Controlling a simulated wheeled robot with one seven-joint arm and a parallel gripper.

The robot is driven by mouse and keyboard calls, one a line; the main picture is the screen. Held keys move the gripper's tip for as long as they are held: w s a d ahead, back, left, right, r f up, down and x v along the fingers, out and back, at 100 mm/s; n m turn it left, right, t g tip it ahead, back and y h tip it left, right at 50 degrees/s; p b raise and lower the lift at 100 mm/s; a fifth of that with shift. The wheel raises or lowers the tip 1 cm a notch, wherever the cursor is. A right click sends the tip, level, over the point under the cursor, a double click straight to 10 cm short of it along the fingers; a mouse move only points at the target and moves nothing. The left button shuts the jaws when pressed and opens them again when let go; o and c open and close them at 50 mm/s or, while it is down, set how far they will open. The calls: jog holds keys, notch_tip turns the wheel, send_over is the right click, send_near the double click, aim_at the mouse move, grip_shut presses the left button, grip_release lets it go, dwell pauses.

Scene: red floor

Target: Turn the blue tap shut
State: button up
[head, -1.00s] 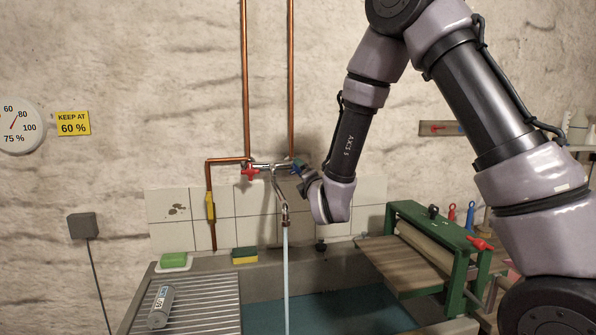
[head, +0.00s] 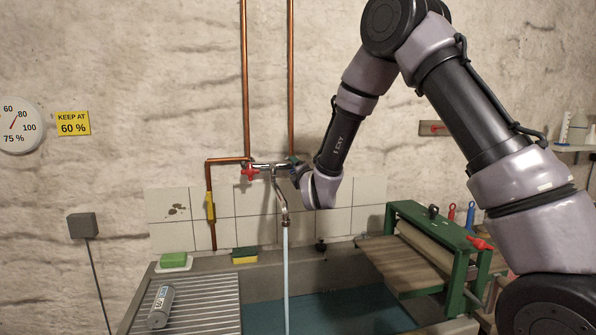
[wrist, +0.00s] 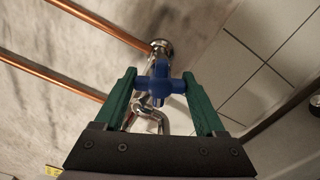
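The blue tap (wrist: 160,85) is a cross-shaped handle on the chrome mixer. In the head view my gripper (head: 297,168) is at the right end of the mixer and hides most of the blue tap. The red tap (head: 250,173) is at the left end. A stream of water (head: 286,275) runs from the spout (head: 282,205) into the sink.
Two copper pipes (head: 291,80) run up the wall above the mixer. A green sponge (head: 174,260) and a yellow sponge (head: 245,255) lie on the sink's back edge. A green press with rollers (head: 440,245) stands right of the sink.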

jog(key=shift+c, duration=1.4)
jog(key=shift+m, duration=0.4)
jog(key=m, duration=0.5)
jog(key=shift+m, duration=0.3)
jog(key=m, duration=1)
jog(key=shift+f+m, duration=0.1)
jog(key=shift+m, duration=0.3)
jog(key=m, duration=0.5)
jog(key=shift+m, duration=0.3)
